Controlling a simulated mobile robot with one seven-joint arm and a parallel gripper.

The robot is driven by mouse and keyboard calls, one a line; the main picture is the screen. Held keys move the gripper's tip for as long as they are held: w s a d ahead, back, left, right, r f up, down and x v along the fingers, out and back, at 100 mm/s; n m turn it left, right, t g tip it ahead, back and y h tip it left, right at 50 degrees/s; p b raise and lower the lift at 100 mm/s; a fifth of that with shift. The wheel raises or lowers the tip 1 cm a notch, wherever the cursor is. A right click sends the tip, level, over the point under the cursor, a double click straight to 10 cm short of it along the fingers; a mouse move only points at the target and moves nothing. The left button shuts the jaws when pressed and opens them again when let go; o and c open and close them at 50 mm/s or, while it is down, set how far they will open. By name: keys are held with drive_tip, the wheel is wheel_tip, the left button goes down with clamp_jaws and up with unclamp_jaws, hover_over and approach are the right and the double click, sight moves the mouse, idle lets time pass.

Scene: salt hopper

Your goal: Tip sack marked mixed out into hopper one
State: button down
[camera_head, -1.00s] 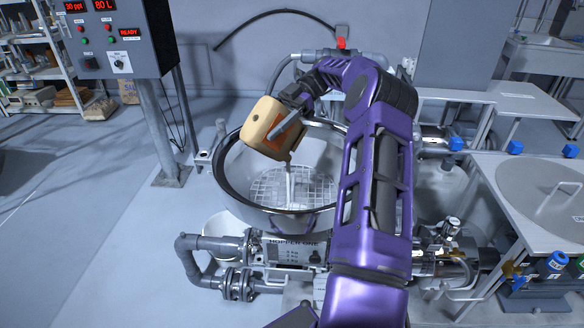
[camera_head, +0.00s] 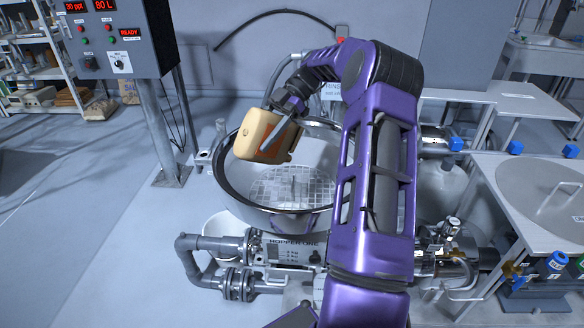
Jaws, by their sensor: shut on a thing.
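My gripper (camera_head: 284,112) is shut on a tan sack (camera_head: 256,134) with an orange-brown panel. It holds the sack tilted above the left part of the hopper's open bowl. No marking can be read on the sack from here. The hopper, labelled HOPPER ONE (camera_head: 294,242), is a round steel bowl (camera_head: 232,190) with a wire grid (camera_head: 290,188) inside. No stream falls from the sack now. Whitish material shows in the bowl behind the sack. The sack's mouth is not clearly seen.
A white bucket (camera_head: 222,226) stands under the hopper's front left. Pipes (camera_head: 215,245) run in front. A steel bench (camera_head: 540,215) with a round lid is at the right.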

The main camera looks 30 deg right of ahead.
drive_tip(key=shift+s+a+f+h, duration=0.15)
drive_tip(key=shift+a+f+h, duration=0.25)
drive_tip(key=shift+a+h, duration=0.15)
drive_tip(key=shift+f, duration=0.15)
